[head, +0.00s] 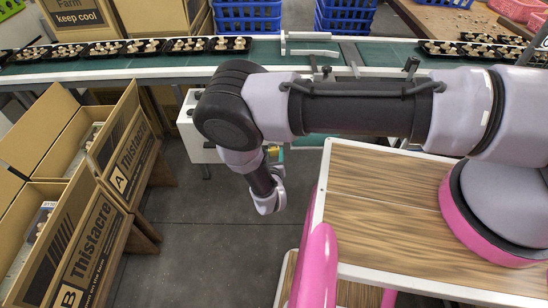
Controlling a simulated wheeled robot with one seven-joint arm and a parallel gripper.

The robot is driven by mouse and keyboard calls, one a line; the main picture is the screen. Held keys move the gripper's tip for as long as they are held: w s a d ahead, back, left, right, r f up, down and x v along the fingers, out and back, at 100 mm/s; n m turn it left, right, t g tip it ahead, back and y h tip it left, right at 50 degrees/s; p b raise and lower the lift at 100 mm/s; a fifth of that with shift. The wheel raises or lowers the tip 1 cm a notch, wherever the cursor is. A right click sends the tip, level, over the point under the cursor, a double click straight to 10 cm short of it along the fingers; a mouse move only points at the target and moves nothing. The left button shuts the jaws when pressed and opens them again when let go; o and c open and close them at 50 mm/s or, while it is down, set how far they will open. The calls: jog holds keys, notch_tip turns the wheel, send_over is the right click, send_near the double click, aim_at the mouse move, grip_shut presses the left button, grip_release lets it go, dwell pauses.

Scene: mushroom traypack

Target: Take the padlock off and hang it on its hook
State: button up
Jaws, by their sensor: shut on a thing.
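My arm reaches left from its base and bends down at the elbow, in front of a pale grey box (196,136) below the conveyor. My gripper (275,165) is at the wrist's far side, mostly hidden by my own wrist, and its fingertips do not show clearly. A small yellow and teal thing, seemingly the padlock (275,154), shows at the gripper, which is shut on it. The picture is too small to tell whether it is clear of its fixing. The hook cannot be made out.
The green conveyor (130,66) with mushroom trays runs across the back. Open cardboard cartons (125,150) marked A and B stand at left. A wood-topped surface (385,205) with a pink rail (318,262) is at right. Grey floor (215,240) is free between them.

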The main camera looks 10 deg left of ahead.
jog(key=r+x, duration=0.1)
jog(key=x, duration=0.6)
jog(key=shift+a, duration=0.2)
dwell(0.4)
dwell(0.6)
jog(key=o, duration=1.2)
jog(key=v, duration=1)
jog(key=shift+s, duration=0.35)
